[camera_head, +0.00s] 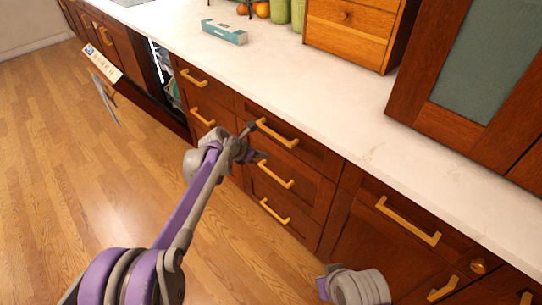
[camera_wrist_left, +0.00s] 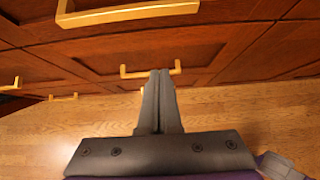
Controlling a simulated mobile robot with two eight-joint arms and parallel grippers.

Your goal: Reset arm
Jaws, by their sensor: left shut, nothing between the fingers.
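My left arm reaches from the bottom left over the floor. Its gripper (camera_head: 262,155) is near the front of the drawer stack, small and partly hard to make out in the head view. In the left wrist view the two dark fingers (camera_wrist_left: 160,100) are pressed together with nothing between them, pointing toward the drawer fronts. A grey and purple part of my right arm shows at the bottom of the head view; its gripper fingers are not visible.
Wooden drawers with brass handles (camera_head: 277,132) stand close to my left gripper. An open dishwasher (camera_head: 163,75) is at the left. The white counter (camera_head: 290,75) holds a teal box (camera_head: 224,32), green jars (camera_head: 280,11) and a wooden drawer box (camera_head: 348,32). The wood floor (camera_head: 60,180) is clear at left.

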